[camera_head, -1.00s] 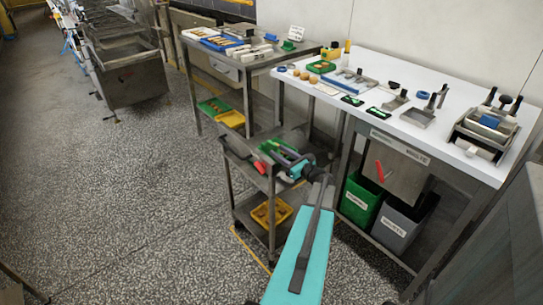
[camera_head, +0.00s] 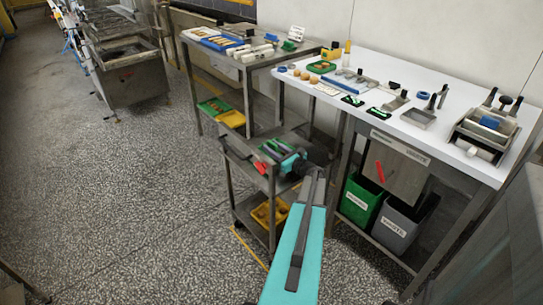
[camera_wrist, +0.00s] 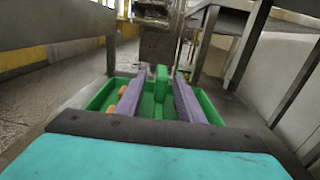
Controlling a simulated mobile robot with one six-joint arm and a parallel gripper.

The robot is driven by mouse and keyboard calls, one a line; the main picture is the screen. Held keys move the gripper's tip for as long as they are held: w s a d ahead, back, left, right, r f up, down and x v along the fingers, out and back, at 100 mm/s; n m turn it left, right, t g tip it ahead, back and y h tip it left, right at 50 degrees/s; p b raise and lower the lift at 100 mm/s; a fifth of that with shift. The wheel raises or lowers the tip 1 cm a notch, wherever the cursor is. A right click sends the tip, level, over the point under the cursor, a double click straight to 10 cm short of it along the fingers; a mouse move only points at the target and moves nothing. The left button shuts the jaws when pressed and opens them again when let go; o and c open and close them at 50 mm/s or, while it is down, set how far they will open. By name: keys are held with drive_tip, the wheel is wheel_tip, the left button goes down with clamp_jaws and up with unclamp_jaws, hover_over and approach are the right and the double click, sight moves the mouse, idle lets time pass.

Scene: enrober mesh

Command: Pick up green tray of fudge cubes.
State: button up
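A green tray (camera_wrist: 92,104) lies under my gripper in the wrist view, with a few orange-brown cubes (camera_wrist: 122,92) at its left side. A green upright piece (camera_wrist: 161,84), like a handle, rises from its middle. My gripper (camera_wrist: 160,82) has two purple fingers, one on each side of this piece, with gaps still showing. The fingers are open and reach down over the tray. In the head view, my gripper (camera_head: 272,148) is over the top of the small metal cart, where my wrist hides most of the tray.
A red item (camera_head: 261,167) lies on the cart's near left edge. A yellow tray (camera_head: 270,212) sits on the cart's lower shelf. The white table (camera_head: 440,125) with tools stands right, above green (camera_head: 360,200) and grey (camera_head: 398,225) bins. Floor at left is clear.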

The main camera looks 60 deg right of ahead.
drive_tip(key=shift+w+d, duration=0.1)
drive_tip(key=shift+w, duration=0.35)
clamp_jaws()
